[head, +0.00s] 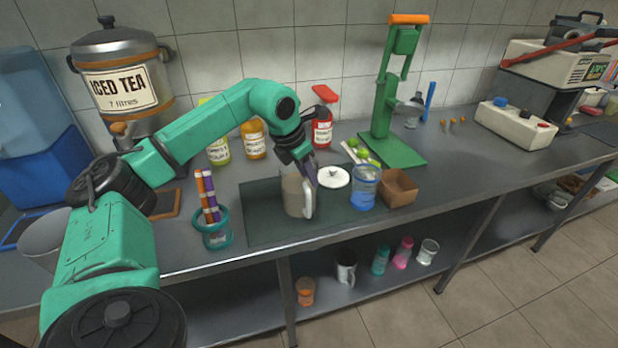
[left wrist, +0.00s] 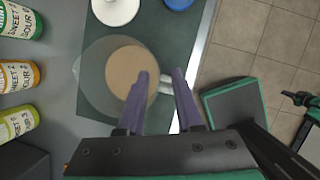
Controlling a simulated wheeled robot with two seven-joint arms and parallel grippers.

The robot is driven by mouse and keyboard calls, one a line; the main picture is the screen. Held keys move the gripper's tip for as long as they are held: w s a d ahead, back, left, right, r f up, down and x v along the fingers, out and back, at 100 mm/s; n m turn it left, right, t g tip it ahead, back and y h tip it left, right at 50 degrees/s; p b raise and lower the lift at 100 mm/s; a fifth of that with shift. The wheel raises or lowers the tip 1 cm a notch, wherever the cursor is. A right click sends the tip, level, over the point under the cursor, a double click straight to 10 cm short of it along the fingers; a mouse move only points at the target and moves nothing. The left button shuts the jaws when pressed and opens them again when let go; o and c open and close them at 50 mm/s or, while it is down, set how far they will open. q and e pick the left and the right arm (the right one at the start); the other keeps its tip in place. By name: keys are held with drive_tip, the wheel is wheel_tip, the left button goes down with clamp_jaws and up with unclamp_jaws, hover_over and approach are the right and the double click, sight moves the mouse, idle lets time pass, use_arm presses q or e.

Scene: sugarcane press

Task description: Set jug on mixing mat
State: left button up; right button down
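The jug (head: 293,195) is clear with a pale handle and holds a tan liquid. In the left wrist view the jug (left wrist: 104,88) is seen from above, over the mat (left wrist: 180,42). My left gripper (head: 311,178) is at the jug's handle side. In the left wrist view its two purple fingers (left wrist: 161,82) are apart, one on each side of the handle, with gaps showing. My right gripper does not show in the head view.
Bottles (head: 253,140) and a green press (head: 390,120) stand behind. The counter's front edge is close.

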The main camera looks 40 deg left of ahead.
use_arm(q)
drive_tip(key=v, duration=1)
drive_tip(key=shift+r, duration=0.25)
drive_tip(key=shift+s, duration=0.1)
